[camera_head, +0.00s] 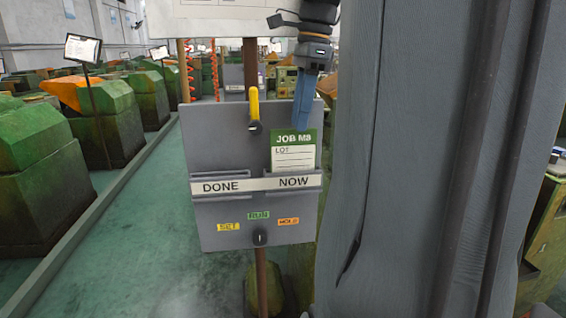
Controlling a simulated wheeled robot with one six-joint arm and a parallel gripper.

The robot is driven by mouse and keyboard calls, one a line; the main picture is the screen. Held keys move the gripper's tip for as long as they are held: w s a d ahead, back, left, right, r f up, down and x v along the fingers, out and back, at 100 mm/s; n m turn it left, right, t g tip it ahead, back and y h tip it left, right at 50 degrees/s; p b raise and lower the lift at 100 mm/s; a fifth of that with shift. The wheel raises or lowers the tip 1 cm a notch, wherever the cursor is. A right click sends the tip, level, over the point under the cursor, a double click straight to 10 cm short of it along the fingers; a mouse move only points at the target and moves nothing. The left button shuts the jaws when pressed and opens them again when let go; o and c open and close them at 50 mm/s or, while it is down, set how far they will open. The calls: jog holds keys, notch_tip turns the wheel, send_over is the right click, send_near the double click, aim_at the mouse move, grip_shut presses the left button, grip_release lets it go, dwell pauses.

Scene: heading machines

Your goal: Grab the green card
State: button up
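The green card (293,151) has a green header reading "JOB M8" over a white part reading "LOT". It stands upright in the NOW pocket (294,182) on the right of a grey board (222,150), its lower end hidden by the pocket. My gripper (303,124) comes down from above with its blue fingers pointing at the card's top edge. Only one finger outline shows, so I cannot tell its opening or whether it touches the card.
The DONE pocket (222,188) on the left looks empty. A yellow lever (254,106) is near the board's top, with a black knob (260,237) below. A large grey pillar (430,160) fills the right. Green machines (100,115) line the left.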

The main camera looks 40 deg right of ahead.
aim_at(293, 146)
jog(key=f+p, duration=0.1)
jog(key=f, duration=0.2)
jog(key=a+f+p, duration=0.1)
jog(key=f, duration=0.2)
jog(key=shift+w+a, duration=0.15)
jog(key=shift+a, duration=0.05)
jog(key=shift+w+f, duration=0.1)
jog(key=shift+f, duration=0.45)
jog(key=shift+f+p, duration=0.15)
jog(key=shift+p, duration=0.3)
grip_shut()
